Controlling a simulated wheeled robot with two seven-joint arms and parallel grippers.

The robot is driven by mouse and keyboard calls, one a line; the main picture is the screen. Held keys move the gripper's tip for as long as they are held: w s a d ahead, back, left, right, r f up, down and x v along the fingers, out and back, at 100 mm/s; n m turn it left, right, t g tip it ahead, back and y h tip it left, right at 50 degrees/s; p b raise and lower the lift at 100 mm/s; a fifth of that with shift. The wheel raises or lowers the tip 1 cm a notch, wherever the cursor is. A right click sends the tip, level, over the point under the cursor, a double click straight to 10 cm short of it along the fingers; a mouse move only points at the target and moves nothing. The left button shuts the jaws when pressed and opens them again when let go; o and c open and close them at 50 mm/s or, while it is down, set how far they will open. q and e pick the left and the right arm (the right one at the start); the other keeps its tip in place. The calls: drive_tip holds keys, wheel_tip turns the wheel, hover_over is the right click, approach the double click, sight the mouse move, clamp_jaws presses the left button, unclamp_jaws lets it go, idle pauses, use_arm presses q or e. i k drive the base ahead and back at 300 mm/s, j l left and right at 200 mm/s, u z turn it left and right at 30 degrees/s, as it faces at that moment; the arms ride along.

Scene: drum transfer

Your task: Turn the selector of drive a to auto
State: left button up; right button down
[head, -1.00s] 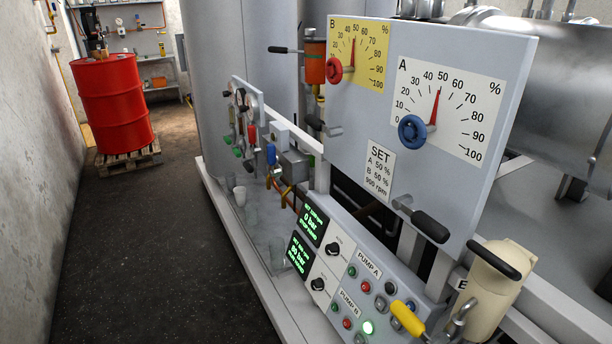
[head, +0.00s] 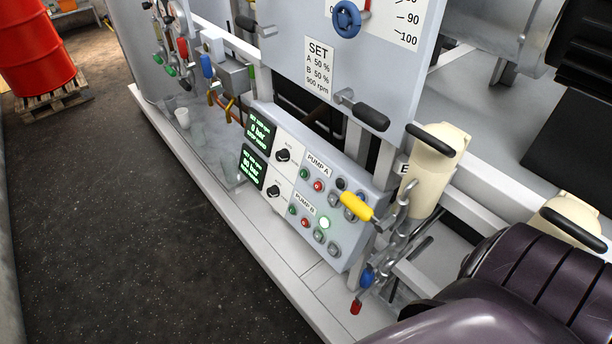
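No label reading drive A is legible in the head view. A grey control box (head: 345,245) carries rows marked PUMP A (head: 318,165) and PUMP B (head: 305,201). A black selector knob (head: 283,155) sits on the upper white plate and another black knob (head: 274,191) on the lower one. Their position markings are too small to read. Two dark displays with green text, an upper one (head: 257,133) and a lower one (head: 252,166), stand to the left of the knobs. Neither of my grippers is in view.
A yellow-handled lever (head: 358,207) juts over the box's right end. Cream canisters (head: 430,175) with black handles stand to the right. A large dark purple ribbed body fills the lower right. A red drum (head: 38,50) stands far left. The dark floor (head: 110,220) is open.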

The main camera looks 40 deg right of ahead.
sight(284, 155)
drive_tip(key=z, duration=0.35)
drive_tip(key=i+j+z, duration=0.2)
drive_tip(key=z, duration=0.2)
drive_tip(key=i+j+z, duration=0.1)
drive_tip(key=j+z, duration=0.25)
drive_tip(key=i+j+z, duration=0.1)
drive_tip(key=j+z, duration=0.3)
